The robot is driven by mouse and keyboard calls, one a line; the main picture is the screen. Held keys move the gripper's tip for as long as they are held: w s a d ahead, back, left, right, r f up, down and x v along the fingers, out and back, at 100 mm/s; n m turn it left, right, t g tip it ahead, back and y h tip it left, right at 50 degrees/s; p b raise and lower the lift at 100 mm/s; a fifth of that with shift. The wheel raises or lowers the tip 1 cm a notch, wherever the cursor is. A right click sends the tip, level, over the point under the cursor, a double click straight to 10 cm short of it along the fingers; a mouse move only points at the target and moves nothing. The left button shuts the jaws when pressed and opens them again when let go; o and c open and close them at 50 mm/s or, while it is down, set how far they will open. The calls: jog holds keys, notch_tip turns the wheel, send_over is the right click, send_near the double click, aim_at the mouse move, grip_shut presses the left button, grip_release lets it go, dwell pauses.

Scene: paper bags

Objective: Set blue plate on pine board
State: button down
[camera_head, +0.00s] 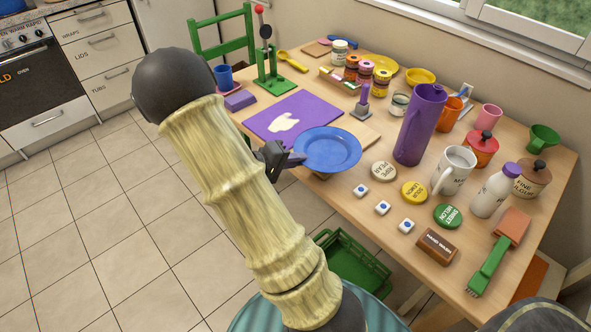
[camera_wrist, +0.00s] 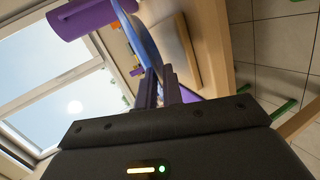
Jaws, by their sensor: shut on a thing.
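The blue plate (camera_head: 327,149) is over the pine board (camera_head: 371,137), covering much of it in the head view. In the wrist view the plate (camera_wrist: 139,38) shows nearly edge-on beside the pale board (camera_wrist: 178,45). I cannot tell whether they touch. My gripper (camera_head: 294,159) is at the plate's left rim, shut on it. The fingers (camera_wrist: 160,88) show in the wrist view with the rim between their tips.
A purple mat (camera_head: 270,124) with a white hand shape lies left of the plate. A tall purple jug (camera_head: 420,125) stands close on the right. Round lids, such as the white one (camera_head: 384,171), and small white cubes (camera_head: 382,207) lie in front. A green crate (camera_head: 350,265) is below the table edge.

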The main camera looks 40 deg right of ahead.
jog(key=shift+f, duration=1.85)
jog(key=shift+f+b, duration=0.1)
jog(key=shift+b, duration=0.3)
jog(key=c, duration=1.5)
grip_release()
jog(key=shift+c, duration=0.2)
jog(key=p+v, duration=0.1)
jog(key=v, duration=1.1)
jog(key=shift+d, duration=0.1)
